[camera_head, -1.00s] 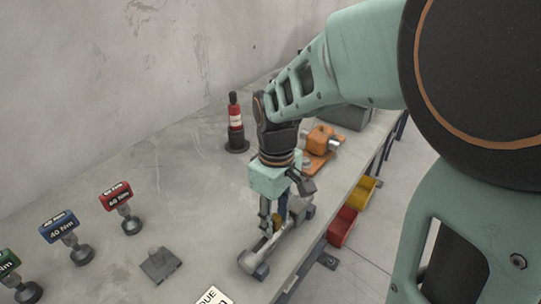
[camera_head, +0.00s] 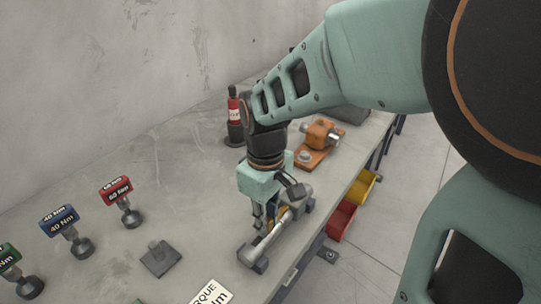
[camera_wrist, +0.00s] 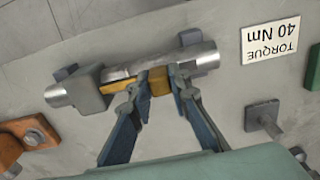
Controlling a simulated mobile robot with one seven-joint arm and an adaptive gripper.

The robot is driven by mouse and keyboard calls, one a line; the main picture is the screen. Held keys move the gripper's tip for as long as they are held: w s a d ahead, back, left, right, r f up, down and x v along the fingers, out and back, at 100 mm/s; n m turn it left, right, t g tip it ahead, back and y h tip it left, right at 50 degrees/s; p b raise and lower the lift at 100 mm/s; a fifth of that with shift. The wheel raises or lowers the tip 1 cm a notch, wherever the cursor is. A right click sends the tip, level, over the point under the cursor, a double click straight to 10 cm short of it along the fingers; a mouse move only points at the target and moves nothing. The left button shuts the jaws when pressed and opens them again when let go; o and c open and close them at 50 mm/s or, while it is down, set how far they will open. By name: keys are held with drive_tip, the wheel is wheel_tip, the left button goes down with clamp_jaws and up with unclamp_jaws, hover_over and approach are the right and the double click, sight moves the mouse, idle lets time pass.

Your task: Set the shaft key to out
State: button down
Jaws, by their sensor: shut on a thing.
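The silver shaft (camera_wrist: 203,58) lies across grey supports on the bench, and it also shows in the head view (camera_head: 292,213). The shaft key is an orange-yellow piece (camera_wrist: 160,87) at the shaft's middle. A thin orange strip (camera_wrist: 120,83) runs left from it along the shaft. My gripper (camera_wrist: 160,81) has its two blue fingers closed on either side of the orange-yellow piece. In the head view my gripper (camera_head: 263,222) points down over the shaft, and the key is mostly hidden there by the fingers.
A white torque card (camera_wrist: 272,39) lies near the shaft. Coloured torque tools (camera_head: 62,222) stand at the left, beside a grey plate (camera_head: 160,258). An orange fixture (camera_head: 317,142) and a red-black bottle (camera_head: 234,117) stand behind.

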drive_tip(key=shift+s+a, duration=0.5)
drive_tip(key=shift+s, duration=0.1)
drive_tip(key=c, duration=1.8)
unclamp_jaws()
drive_tip(key=shift+s+a, duration=0.1)
drive_tip(key=shift+s, duration=0.05)
